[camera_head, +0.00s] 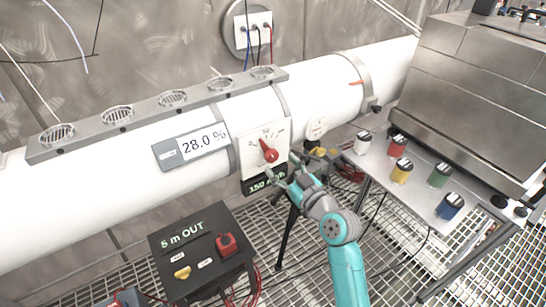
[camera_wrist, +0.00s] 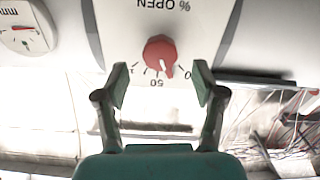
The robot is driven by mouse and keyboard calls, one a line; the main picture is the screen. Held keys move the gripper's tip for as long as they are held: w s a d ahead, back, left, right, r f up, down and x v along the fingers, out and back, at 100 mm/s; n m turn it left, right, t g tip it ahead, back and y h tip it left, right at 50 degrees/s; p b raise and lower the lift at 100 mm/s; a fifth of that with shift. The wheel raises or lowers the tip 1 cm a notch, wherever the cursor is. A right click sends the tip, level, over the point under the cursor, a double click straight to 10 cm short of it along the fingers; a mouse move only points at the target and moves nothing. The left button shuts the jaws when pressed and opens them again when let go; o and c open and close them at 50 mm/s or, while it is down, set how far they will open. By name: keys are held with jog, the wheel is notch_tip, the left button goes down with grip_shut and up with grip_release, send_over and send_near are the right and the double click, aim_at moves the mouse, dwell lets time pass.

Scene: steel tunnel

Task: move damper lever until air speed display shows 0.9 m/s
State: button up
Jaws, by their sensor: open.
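A red knob with a pointer (camera_head: 268,152), the likely damper lever, sits on a white panel (camera_head: 250,140) on the white duct. In the wrist view the red knob (camera_wrist: 160,52) points toward a scale marked "% OPEN", upside down, with 50 and 0 readable. A dark display (camera_head: 262,184) below the panel starts with "150"; its unit is partly hidden by my gripper. No m/s reading is legible. My gripper (camera_head: 290,179) is open, its fingers (camera_wrist: 160,84) apart on either side just below the knob, holding nothing.
A black "5 m OUT" box (camera_head: 190,240) with a red button (camera_head: 227,244) stands lower left. A round gauge (camera_wrist: 25,30) is beside the panel.

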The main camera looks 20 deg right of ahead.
aim_at(274, 158)
jog(key=shift+x, duration=2.45)
